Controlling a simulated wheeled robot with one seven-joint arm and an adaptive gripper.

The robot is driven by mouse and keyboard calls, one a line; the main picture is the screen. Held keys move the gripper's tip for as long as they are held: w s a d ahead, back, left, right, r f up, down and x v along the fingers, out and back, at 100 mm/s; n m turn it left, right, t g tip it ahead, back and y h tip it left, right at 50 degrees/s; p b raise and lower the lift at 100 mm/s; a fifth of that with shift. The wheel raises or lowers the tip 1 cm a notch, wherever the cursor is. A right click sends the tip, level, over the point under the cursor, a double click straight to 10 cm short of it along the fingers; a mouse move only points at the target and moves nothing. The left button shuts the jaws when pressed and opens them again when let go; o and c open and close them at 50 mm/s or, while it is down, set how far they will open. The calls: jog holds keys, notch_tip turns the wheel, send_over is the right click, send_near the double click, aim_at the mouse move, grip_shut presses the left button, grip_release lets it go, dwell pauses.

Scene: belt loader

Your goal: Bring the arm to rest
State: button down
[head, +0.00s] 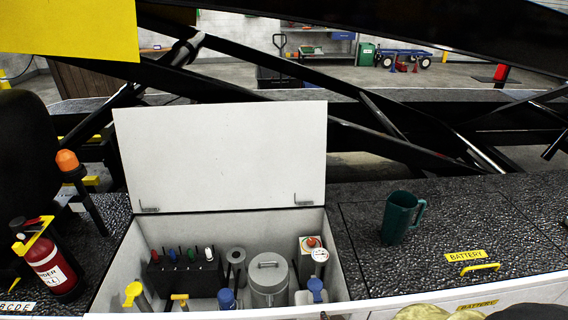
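No part of my arm or my gripper can be made out for certain in the head view. Rounded shapes, one yellowish and one dark, show at the bottom right edge, and I cannot tell what they are. A white box (136,262) with its lid (222,152) standing open is at the centre. A dark green mug (399,219) stands upright on the black textured deck to the right of the box.
In the box are a grey canister (268,282), blue-capped containers and a dark rack (186,276). A red extinguisher (53,268) and an orange beacon (68,162) are at left. Black beams cross behind. A battery hatch handle (480,268) is at right; deck around the mug is clear.

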jog(key=s+a+g, duration=0.2)
jog(key=s+g, duration=0.3)
jog(key=s, duration=0.4)
jog(key=s+d+r+t, duration=0.1)
jog(key=d+r, duration=0.1)
jog(key=r, duration=1.2)
jog(key=s+d+r+t, duration=0.1)
jog(key=s+d+r, duration=0.1)
jog(key=r, duration=1.3)
jog(key=shift+d+r, duration=0.2)
jog(key=shift+d, duration=0.45)
jog(key=shift+d, duration=0.1)
